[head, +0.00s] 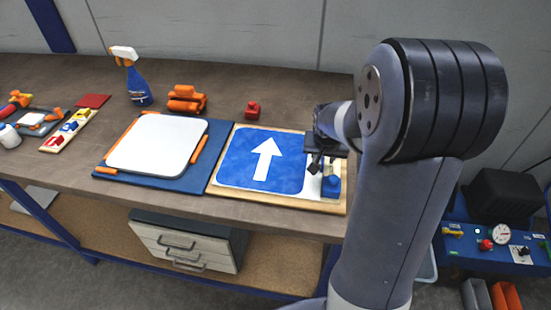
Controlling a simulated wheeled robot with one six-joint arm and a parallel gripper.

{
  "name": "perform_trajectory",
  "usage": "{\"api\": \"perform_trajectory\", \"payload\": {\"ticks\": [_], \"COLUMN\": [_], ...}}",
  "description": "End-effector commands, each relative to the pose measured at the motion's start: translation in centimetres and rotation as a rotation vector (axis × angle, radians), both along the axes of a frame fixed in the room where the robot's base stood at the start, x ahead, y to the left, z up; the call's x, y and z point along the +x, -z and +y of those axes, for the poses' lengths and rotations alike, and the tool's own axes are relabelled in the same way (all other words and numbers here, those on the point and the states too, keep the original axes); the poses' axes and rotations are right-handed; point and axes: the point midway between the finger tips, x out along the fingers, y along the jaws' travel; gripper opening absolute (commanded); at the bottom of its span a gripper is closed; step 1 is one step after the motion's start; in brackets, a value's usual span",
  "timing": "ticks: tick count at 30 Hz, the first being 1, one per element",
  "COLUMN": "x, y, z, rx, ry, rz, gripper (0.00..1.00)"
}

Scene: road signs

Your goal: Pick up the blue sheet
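The blue sheet (235,160) is a rounded square with a white arrow pointing up. It lies flat on a light wooden board (225,190) on the workbench. My gripper (316,168) is over the right end of the board, just beside the sheet's right edge. Its dark fingers are small and partly merged with the dark parts behind, so I cannot tell whether they are open or shut, or whether they touch the sheet.
A blue block with a knob (331,184) sits at the board's right end, close to my gripper. Left is a blue mat (150,187) with a white plate (158,143) and orange strips. A red piece (253,110), orange clamps (186,98) and a spray bottle (137,88) stand behind.

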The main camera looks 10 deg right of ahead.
Motion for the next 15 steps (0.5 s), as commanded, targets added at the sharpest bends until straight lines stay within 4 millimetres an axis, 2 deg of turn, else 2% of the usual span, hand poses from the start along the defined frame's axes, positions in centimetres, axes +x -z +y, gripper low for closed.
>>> {"api": "perform_trajectory", "payload": {"ticks": [2,12,15], "x": [0.00,-0.01,-0.01], "y": [-0.01,-0.03,-0.03], "z": [0.01,0.01,0.01], "rx": [0.000,0.000,0.000], "ry": [0.000,0.000,-0.001], "rz": [0.000,0.000,0.000], "gripper": [0.27,0.00,0.00]}}
